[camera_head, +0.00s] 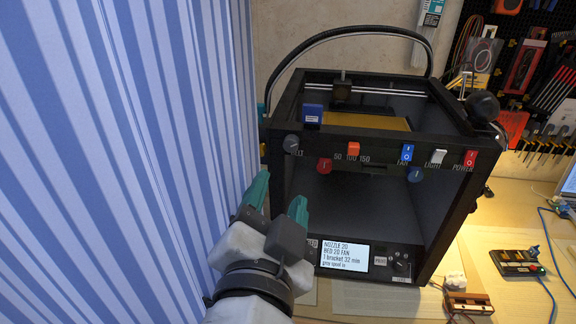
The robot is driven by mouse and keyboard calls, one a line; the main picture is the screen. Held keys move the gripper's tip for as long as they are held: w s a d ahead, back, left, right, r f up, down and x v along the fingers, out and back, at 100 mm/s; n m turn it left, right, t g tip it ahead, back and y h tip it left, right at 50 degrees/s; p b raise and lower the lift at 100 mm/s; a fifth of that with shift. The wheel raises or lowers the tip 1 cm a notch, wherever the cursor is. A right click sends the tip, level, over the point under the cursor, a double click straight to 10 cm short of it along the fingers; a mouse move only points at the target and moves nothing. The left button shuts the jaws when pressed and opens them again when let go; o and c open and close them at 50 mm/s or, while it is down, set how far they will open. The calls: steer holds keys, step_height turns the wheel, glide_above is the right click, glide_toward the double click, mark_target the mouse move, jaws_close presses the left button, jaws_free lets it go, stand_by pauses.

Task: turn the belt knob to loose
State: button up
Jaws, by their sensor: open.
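A black box-shaped 3D printer (372,132) stands in the middle of the head camera view. The belt knob (291,143) is a small dark grey round knob at the left end of its top front bar, beside a partly readable label ending in "LT". I cannot make out its setting. My gripper (280,194), with teal-tipped fingers, is open and empty. It appears below the knob, in front of the printer's left side, apart from the knob in the picture.
A red knob (324,165), an orange slider (353,149), a blue switch (407,153) and a red power switch (470,158) sit further right. A screen (344,256) is low on the printer. A blue striped curtain (120,130) fills the left. Tools hang at upper right.

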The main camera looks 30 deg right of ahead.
mark_target(291, 147)
steer(key=x, duration=0.3)
steer(key=p+x, duration=0.1)
steer(key=x, duration=0.3)
steer(key=p+x, duration=0.1)
steer(key=x, duration=0.2)
steer(key=shift+w+d+r, duration=0.15)
steer(key=shift+r, duration=0.1)
steer(key=shift+c, duration=0.4)
jaws_close()
